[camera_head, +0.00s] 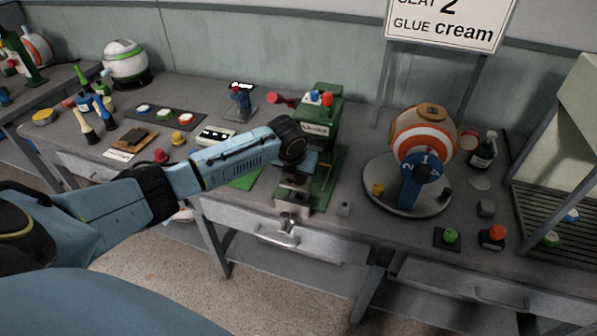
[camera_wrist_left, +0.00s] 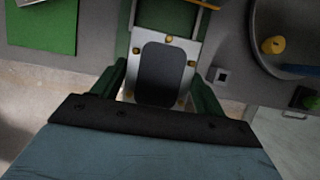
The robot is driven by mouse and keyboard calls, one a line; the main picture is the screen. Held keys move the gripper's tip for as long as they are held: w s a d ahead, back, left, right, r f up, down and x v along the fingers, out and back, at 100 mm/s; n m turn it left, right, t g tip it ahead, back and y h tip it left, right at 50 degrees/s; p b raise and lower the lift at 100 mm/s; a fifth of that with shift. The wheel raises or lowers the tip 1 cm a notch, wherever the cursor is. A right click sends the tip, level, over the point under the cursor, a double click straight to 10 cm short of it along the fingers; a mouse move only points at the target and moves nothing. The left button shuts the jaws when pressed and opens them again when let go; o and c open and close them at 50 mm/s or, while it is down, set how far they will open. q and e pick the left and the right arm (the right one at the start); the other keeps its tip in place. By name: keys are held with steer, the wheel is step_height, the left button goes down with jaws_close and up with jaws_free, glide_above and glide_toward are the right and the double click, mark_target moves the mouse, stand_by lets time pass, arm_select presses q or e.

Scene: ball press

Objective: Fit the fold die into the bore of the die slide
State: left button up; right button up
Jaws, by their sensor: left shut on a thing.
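My left gripper (camera_head: 300,172) reaches in from the left and points down over the front of the green press (camera_head: 318,125). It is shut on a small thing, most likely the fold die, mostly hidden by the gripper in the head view. In the left wrist view, a dark rounded block (camera_wrist_left: 162,75) lies in line with the silver die slide (camera_wrist_left: 142,35), which has brass screws around it. I cannot tell whether that block is seated in the bore or above it. My right gripper is not in view.
A round turntable (camera_head: 378,200) with a striped ball (camera_head: 424,135) stands right of the press. A small grey block (camera_head: 343,209) lies by the table's front edge. A green mat (camera_head: 245,180) lies left of the press. A drawer (camera_head: 300,243) is below.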

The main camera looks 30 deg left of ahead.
arm_select(q)
steer(key=shift+w+r+p, duration=0.1)
steer(key=shift+r+p, duration=0.1)
steer(key=shift+p, duration=0.15)
steer(key=b, duration=0.4)
glide_above(300, 196)
steer(key=s, duration=0.1)
steer(key=shift+s+d+f, duration=0.1)
steer(key=shift+d+f, duration=0.05)
steer(key=shift+f, duration=1.35)
steer(key=shift+s+d+f, duration=0.1)
steer(key=shift+f, duration=1.4)
steer(key=shift+p, duration=1)
steer(key=shift+f+b, duration=0.85)
steer(key=shift+f, duration=0.4)
steer(key=o, duration=1.2)
steer(key=shift+s, duration=0.1)
